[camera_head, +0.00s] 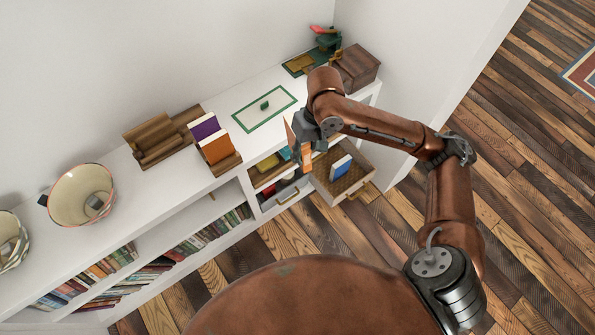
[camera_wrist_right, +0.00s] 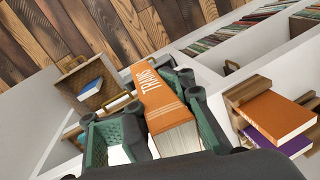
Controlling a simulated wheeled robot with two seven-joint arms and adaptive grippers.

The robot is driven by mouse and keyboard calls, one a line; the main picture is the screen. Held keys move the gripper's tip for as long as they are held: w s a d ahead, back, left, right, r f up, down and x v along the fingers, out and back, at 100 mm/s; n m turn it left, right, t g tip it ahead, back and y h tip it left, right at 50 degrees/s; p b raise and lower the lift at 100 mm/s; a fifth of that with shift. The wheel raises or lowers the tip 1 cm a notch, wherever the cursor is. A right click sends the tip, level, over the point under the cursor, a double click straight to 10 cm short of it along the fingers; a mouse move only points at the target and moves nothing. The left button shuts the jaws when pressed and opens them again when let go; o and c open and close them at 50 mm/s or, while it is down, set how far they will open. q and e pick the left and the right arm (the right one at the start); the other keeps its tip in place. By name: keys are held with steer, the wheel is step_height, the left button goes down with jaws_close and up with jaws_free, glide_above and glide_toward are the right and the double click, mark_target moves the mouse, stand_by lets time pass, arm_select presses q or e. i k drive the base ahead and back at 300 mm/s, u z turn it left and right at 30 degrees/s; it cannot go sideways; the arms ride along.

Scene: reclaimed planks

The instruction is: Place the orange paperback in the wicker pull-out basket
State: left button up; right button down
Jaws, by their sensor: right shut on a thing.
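My right gripper (camera_head: 303,132) is shut on the orange paperback (camera_wrist_right: 158,92), whose spine reads "TRAINS". In the right wrist view the book sits between the green-padded fingers. In the head view only part of the orange paperback (camera_head: 306,157) shows below the gripper. The wicker pull-out basket (camera_head: 361,184) is pulled out from the shelf unit, to the right of and below the held book. The basket (camera_wrist_right: 69,76) also shows at upper left in the right wrist view, apart from the held book. My left gripper is out of view.
A wooden stand (camera_head: 226,164) on the white shelf top holds another orange book (camera_head: 216,148) and a purple book (camera_head: 203,127). A green-outlined panel (camera_head: 264,107), a wooden box (camera_head: 357,66) and a bowl (camera_head: 82,195) are also on top. Plank floor lies in front.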

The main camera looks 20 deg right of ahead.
mark_target(340, 184)
steer(key=u, duration=2.5)
steer(key=k, duration=1.4)
steer(key=z, duration=2.15)
steer(key=i, duration=0.5)
steer(key=z, duration=0.05)
